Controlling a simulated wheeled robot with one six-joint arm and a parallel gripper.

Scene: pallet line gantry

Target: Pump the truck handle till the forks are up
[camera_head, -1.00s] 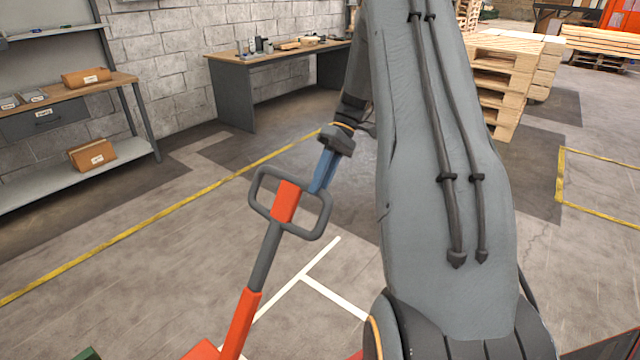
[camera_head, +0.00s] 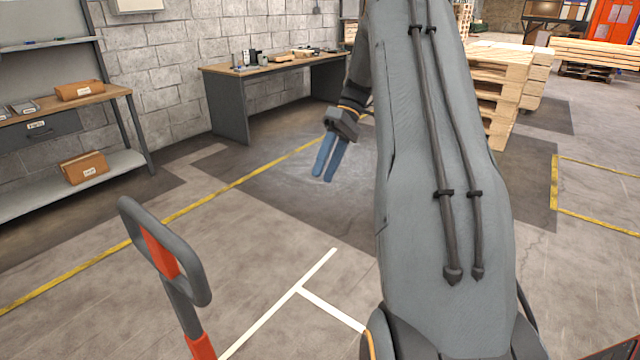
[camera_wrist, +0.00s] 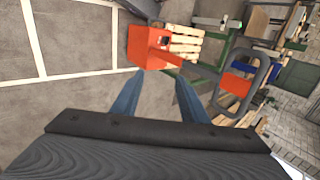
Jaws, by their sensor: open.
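The truck handle is a red-orange and grey shaft ending in a grey loop grip (camera_head: 160,252), at the lower left of the head view. It stands tilted, its lower end cut off by the frame. My gripper (camera_head: 325,179) is open and empty, right of the loop and clearly apart from it. In the wrist view, the blue fingers of my gripper (camera_wrist: 155,85) are spread with nothing between them. The orange truck body (camera_wrist: 150,46) lies ahead of them, and the handle's loop (camera_wrist: 237,84) is to their right. I cannot make out the forks or their height.
A workbench (camera_head: 270,68) stands by the back wall, and a shelf unit with brown boxes (camera_head: 83,168) at the left. Stacked pallets (camera_head: 493,90) stand at the back right. The marked floor around my gripper is clear. Wooden slats (camera_wrist: 186,42) show beyond the truck body.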

